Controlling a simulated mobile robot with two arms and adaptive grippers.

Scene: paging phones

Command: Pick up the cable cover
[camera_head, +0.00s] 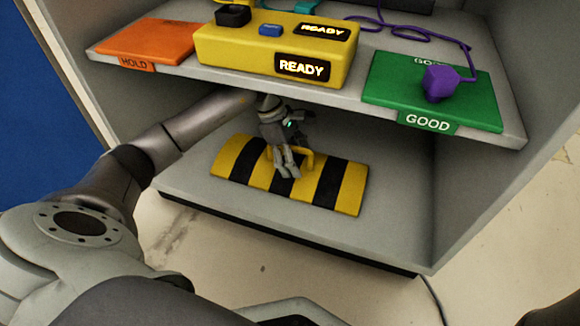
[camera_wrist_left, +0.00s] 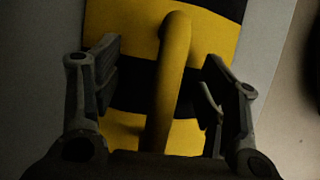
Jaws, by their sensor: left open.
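The cable cover (camera_head: 340,190) is a yellow and black striped ramp-like piece with a yellow handle on top. It lies on the lower shelf in the head view. My left gripper (camera_head: 287,174) is over the middle of the cover, at the handle. In the left wrist view the handle (camera_wrist_left: 172,70) runs between the two open fingers (camera_wrist_left: 165,88), with a gap on each side. The striped cover (camera_wrist_left: 120,22) lies beneath. My right gripper is not in view.
The lower shelf (camera_head: 390,220) has bare room around the cover. The upper shelf, close above my left arm, carries a yellow READY box (camera_head: 235,50), an orange HOLD mat (camera_head: 140,42), a green GOOD mat (camera_head: 390,85) and a purple plug (camera_head: 440,82) with a cord.

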